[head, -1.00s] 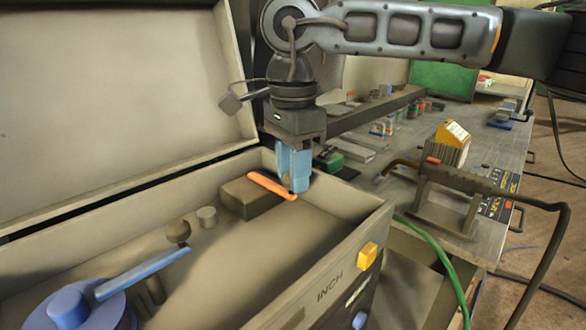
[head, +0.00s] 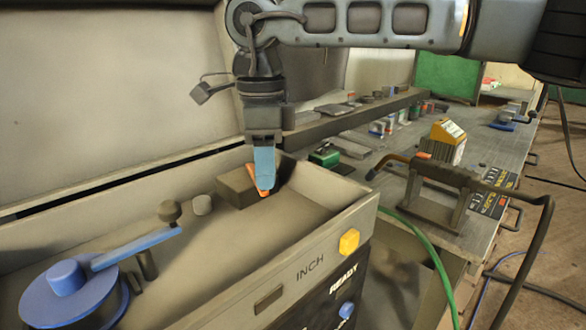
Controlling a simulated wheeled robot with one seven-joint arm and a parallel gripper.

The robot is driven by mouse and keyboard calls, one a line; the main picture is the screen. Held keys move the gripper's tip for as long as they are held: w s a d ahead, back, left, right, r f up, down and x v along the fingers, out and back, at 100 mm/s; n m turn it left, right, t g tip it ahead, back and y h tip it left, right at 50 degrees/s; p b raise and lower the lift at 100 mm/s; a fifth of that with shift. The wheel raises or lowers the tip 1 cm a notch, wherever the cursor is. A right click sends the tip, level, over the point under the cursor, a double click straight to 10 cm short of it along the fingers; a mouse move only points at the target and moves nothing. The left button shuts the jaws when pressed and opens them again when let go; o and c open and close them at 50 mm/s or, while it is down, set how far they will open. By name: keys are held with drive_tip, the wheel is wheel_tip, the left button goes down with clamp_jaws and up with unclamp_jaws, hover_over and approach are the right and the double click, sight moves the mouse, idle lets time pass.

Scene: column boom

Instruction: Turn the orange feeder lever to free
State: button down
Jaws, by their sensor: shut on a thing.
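The orange feeder lever (head: 264,193) sits by a dark brown block (head: 236,187) inside the open feeder box, near its back wall. Only small orange parts of it show, above and below my blue fingers. My gripper (head: 264,188) points straight down and is shut on the lever. The fingers hide most of the lever, so its exact angle is hard to tell. No mark for free is readable.
A blue disc with a blue crank arm (head: 135,248) and dark knob (head: 169,211) lies at the box's left. The front wall (head: 310,266) bears a yellow button (head: 349,241). A welding torch stand (head: 435,200) and bench (head: 500,165) are at right.

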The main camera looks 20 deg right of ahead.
drive_tip(key=a+m, duration=0.2)
drive_tip(key=m, duration=0.1)
drive_tip(key=a+m, duration=0.1)
drive_tip(key=shift+w+a+m+b, duration=0.25)
drive_tip(key=shift+w+m+b, duration=0.05)
drive_tip(key=shift+b, duration=0.05)
drive_tip(key=a+m, duration=0.1)
drive_tip(key=w+a+m, duration=0.1)
drive_tip(key=m, duration=0.1)
drive_tip(key=shift+w, duration=0.1)
drive_tip(key=shift+w+a+m, duration=0.45)
drive_tip(key=shift+m, duration=0.45)
drive_tip(key=c, duration=0.8)
unclamp_jaws()
drive_tip(key=shift+r, duration=0.15)
wheel_tip(320, 180, up, 8)
drive_tip(key=shift+f, duration=0.2)
